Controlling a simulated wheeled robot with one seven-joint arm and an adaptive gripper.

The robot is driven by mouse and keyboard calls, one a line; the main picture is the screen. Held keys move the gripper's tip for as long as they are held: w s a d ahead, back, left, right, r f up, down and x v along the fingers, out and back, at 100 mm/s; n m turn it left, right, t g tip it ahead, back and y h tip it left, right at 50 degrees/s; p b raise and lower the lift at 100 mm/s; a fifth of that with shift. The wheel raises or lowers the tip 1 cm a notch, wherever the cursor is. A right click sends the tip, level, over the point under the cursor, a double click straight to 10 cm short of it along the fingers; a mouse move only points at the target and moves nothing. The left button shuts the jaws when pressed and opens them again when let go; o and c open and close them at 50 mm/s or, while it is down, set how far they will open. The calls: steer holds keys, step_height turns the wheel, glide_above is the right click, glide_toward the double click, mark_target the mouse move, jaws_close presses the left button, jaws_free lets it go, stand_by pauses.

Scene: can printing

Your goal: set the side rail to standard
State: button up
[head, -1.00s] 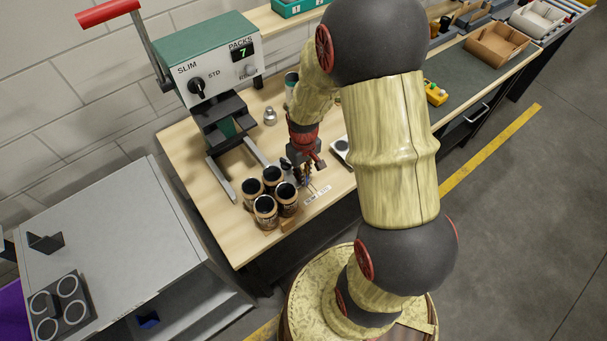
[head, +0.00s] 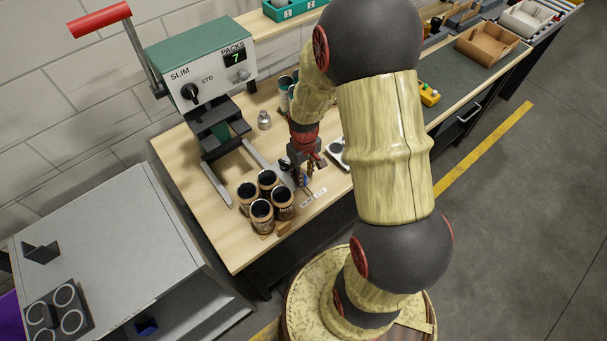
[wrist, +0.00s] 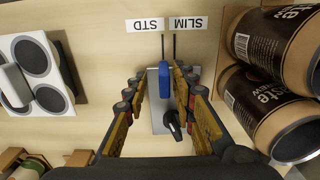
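The side rail's blue tab (wrist: 165,80) stands on a small grey plate (wrist: 157,122) with a black knob or lever (wrist: 172,125) in the wrist view. Two printed labels, STD (wrist: 146,25) and SLIM (wrist: 188,23), lie upside down beyond it, with thin dark lines below them. I cannot tell clearly which label the tab lines up with. My gripper (wrist: 161,76) is open, its fingers on either side of the blue tab with gaps showing. In the head view my gripper (head: 303,178) is low over the bench by the labels (head: 314,197), partly hiding the rail.
Several brown cans (head: 262,216) stand close to the left of my gripper; they show at right in the wrist view (wrist: 262,55). A white holder with round dark pads (wrist: 38,70) is on the other side. The press (head: 205,80) stands behind, its dial near STD.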

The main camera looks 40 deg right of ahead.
step_height(320, 180, up, 12)
stand_by(0.8)
stand_by(0.4)
